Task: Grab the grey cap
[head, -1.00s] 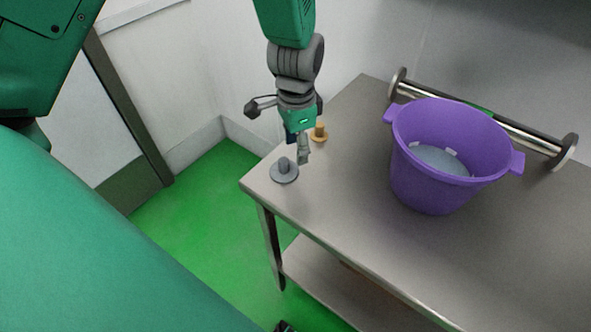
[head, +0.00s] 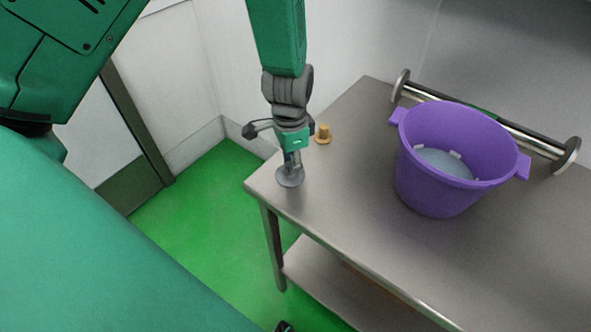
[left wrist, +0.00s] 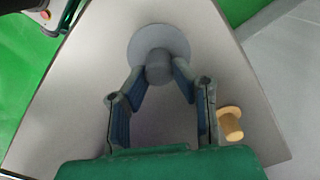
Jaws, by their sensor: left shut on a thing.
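The grey cap (head: 290,180) is a round disc with a knob on top, at the near left corner of the steel table (head: 345,190). My left gripper (head: 290,163) points down over it and is shut on its knob. In the left wrist view the two blue-lined fingers (left wrist: 160,82) close on both sides of the knob of the grey cap (left wrist: 146,38). The gripper hides part of the cap in the head view. I cannot tell whether the cap is raised off the table. My right gripper is not in view.
The table's left edge is near.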

